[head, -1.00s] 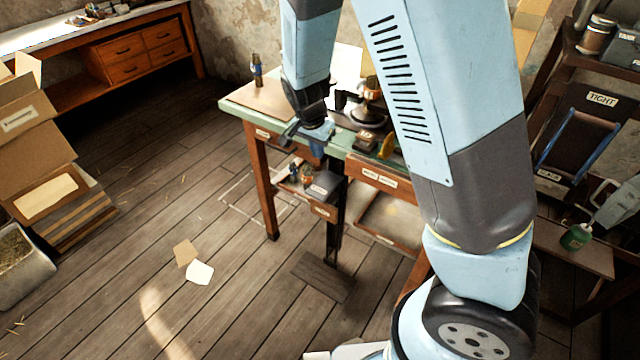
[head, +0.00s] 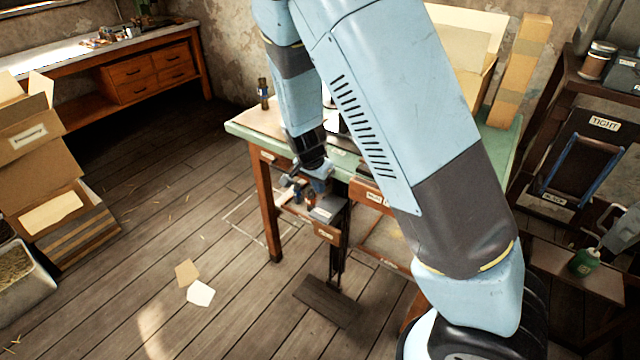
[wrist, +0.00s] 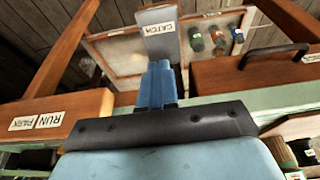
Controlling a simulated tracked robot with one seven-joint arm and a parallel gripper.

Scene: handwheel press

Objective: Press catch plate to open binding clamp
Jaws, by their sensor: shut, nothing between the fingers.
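The grey catch plate, labelled CATCH (wrist: 160,42), shows in the wrist view just beyond my fingertips. In the head view it is the grey block (head: 326,210) at the front of the green-topped table, above a dark upright post. My gripper (wrist: 158,68) is shut and empty, its blue fingers pointing at the near edge of the plate. In the head view my gripper (head: 318,184) is just above and behind the plate. I cannot tell whether the fingertips touch it. The binding clamp cannot be made out; my arm hides much of the tabletop.
The green-topped table (head: 505,150) has wooden drawer fronts, one labelled RUN and PARK (wrist: 62,118). A shallow tray (wrist: 118,58) holds several small bottles (wrist: 197,40) beside the plate. A dark foot board (head: 326,300) lies below. Floor to the left is mostly clear.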

